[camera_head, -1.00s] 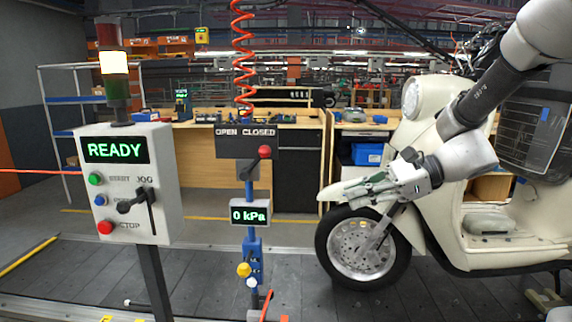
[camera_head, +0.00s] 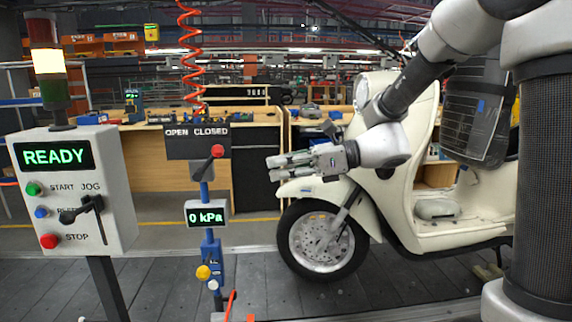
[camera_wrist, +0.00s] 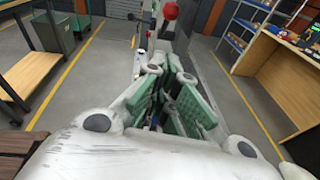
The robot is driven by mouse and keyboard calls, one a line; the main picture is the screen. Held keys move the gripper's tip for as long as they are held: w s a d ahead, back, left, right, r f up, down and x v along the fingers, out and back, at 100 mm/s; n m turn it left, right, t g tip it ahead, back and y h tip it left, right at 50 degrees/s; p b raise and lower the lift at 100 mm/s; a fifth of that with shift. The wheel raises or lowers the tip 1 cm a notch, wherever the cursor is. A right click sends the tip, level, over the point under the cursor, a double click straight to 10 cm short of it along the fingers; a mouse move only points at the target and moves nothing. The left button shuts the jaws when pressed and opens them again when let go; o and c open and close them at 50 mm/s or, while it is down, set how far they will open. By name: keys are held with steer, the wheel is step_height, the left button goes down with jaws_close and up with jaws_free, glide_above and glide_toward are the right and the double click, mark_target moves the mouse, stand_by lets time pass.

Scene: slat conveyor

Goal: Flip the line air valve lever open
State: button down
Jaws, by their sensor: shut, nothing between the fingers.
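The air valve lever is a dark arm with a red knob (camera_head: 217,151), below a dark plate (camera_head: 197,139) marked OPEN on the left and CLOSED on the right. The lever leans up and right, toward the CLOSED side. A gauge (camera_head: 206,213) on the blue post below reads 0 kPa. My gripper (camera_head: 270,168) is shut and empty, to the right of the lever and apart from it, pointing left. In the wrist view the shut fingers (camera_wrist: 165,100) point forward, and the red knob (camera_wrist: 171,11) shows beyond them at the top.
A control box (camera_head: 70,190) with a READY display and a stack light stands at the left. A cream scooter (camera_head: 400,215) stands on the slat conveyor (camera_head: 170,275) behind and right of my gripper. A coiled red hose (camera_head: 190,60) hangs above the valve. Workbenches stand behind.

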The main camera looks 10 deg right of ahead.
mark_target(209, 162)
steer(key=w+a+r, duration=0.1)
steer(key=a, duration=0.7)
steer(key=shift+w+a, duration=0.15)
steer(key=shift+a, duration=0.25)
steer(key=shift+r, duration=0.2)
steer(key=shift+a+r+h, duration=0.1)
steer(key=shift+r+h, duration=0.05)
steer(key=shift+h, duration=0.25)
